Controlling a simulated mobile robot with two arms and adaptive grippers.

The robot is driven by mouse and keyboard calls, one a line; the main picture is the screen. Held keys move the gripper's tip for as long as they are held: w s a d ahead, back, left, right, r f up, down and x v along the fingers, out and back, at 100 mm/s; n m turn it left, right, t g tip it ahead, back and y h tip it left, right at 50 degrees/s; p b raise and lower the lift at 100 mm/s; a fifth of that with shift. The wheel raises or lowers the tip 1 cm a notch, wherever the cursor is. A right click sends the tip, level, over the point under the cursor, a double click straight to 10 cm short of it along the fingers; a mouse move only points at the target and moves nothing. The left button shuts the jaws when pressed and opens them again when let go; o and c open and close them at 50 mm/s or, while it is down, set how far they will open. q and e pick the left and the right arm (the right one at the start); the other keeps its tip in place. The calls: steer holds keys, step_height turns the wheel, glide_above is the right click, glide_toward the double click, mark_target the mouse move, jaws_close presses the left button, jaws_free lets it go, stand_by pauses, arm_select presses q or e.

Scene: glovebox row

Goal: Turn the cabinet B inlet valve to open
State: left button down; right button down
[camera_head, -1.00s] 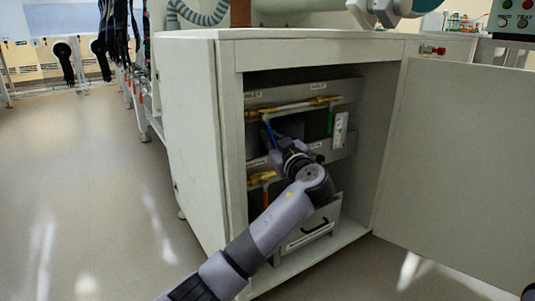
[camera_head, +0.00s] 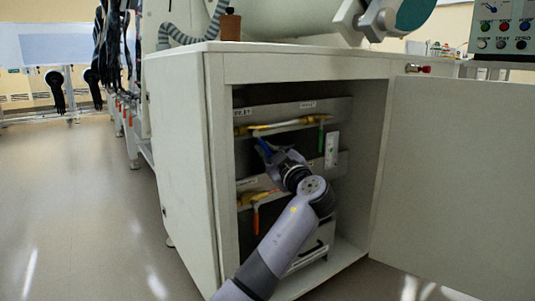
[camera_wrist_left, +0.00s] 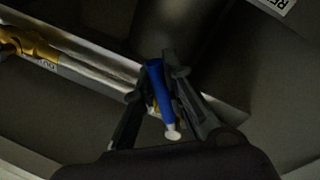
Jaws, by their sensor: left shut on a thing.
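The blue valve handle (camera_head: 264,147) hangs below the left part of the upper pipe (camera_head: 290,125) inside the open cabinet. My left gripper (camera_head: 275,155) reaches into the cabinet at this handle. In the left wrist view, the fingers of my left gripper (camera_wrist_left: 160,98) are closed around the blue handle (camera_wrist_left: 160,88), whose pale tip sticks out between them. The valve body behind the handle is mostly hidden. The pipe labels are too small to read surely. My right gripper is not in view.
A green handle (camera_head: 321,138) hangs at the right end of the upper pipe. An orange handle (camera_head: 256,218) hangs from the lower brass valve (camera_head: 250,196). The cabinet door (camera_head: 460,180) stands open at the right. A drawer with a black handle (camera_head: 308,254) lies below.

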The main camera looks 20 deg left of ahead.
arm_select(q)
steer(key=c, duration=1.6)
jaws_free()
steer(key=shift+c, duration=0.2)
steer(key=shift+d, duration=0.1)
steer(key=v, duration=1.2)
steer(key=shift+f, duration=0.1)
steer(key=shift+c, duration=0.2)
